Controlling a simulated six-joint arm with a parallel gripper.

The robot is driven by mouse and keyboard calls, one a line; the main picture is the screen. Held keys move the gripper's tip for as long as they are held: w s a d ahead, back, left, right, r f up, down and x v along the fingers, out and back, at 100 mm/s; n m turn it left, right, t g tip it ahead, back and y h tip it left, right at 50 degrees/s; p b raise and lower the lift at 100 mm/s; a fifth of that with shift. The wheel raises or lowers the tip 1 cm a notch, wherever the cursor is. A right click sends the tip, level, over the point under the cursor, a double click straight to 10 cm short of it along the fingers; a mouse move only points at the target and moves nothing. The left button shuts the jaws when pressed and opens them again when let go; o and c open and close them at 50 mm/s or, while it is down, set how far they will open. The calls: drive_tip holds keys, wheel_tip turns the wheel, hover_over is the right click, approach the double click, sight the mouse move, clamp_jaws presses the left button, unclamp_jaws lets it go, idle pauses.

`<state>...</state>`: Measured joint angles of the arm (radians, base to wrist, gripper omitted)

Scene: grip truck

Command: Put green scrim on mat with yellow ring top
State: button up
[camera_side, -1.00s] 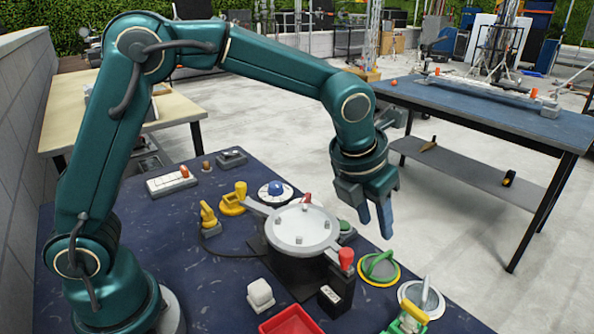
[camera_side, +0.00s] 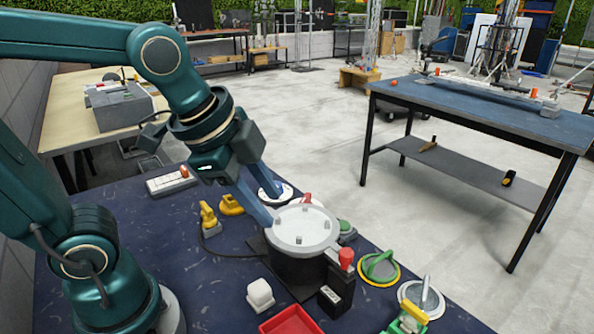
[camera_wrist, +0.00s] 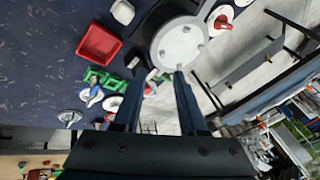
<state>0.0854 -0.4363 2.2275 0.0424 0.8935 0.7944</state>
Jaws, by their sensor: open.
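A green loop-shaped piece (camera_side: 379,264), which looks like the green scrim, stands at the table's right edge.
The grey-topped drum (camera_side: 302,226) with a red knob (camera_side: 346,256) stands mid-table. A white block (camera_side: 260,294), red tray (camera_side: 290,323), green-and-yellow clamp (camera_side: 406,321) and grey disc (camera_side: 421,297) are in front. Yellow pieces (camera_side: 230,205) stand behind left.

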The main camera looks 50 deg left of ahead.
drive_tip(key=s+n, duration=0.1)
drive_tip(key=n, duration=0.2)
drive_tip(key=s+f+n, duration=0.1)
drive_tip(key=s+n, duration=0.1)
drive_tip(key=n, duration=0.1)
drive_tip(key=s+a+f+n, duration=0.1)
drive_tip(key=s+n, duration=0.1)
drive_tip(key=n, duration=0.2)
drive_tip(key=shift+s, duration=0.1)
idle(0.6)
